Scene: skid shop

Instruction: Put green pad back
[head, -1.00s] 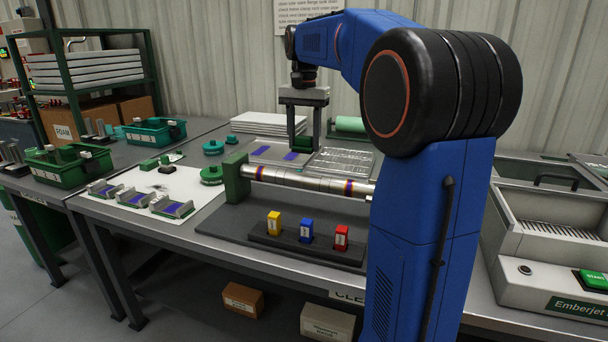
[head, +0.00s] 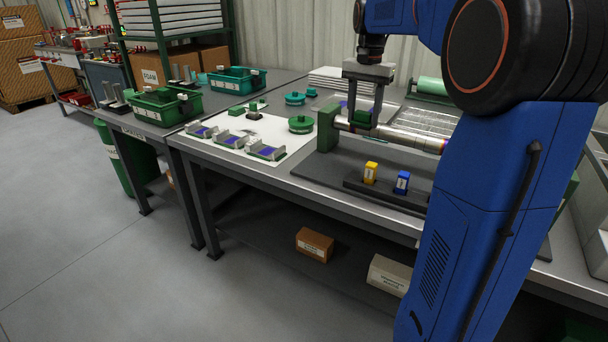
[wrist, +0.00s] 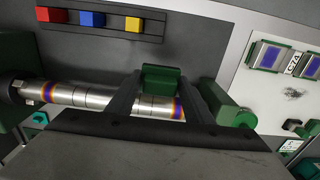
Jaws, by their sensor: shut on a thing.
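My gripper (head: 362,108) hangs above the left part of the metal pipe, shut on a green pad (head: 362,118). The pad also shows between the two fingers in the wrist view (wrist: 162,80). The pipe (wrist: 88,98) runs behind the fingers, with coloured heat bands; whether the pad touches it I cannot tell. A white mat (head: 222,147) on the bench carries small green pieces (head: 254,115) and several grey cradles with blue-violet tops (head: 266,151).
A green block (head: 328,128) supports the pipe's left end. A dark rack holds yellow (head: 371,172), blue (head: 403,182) and red blocks (wrist: 52,14). Green (head: 166,105) and teal bins (head: 237,80) stand at the left. Round green pieces (head: 301,124) sit beside the mat. Floor at left is clear.

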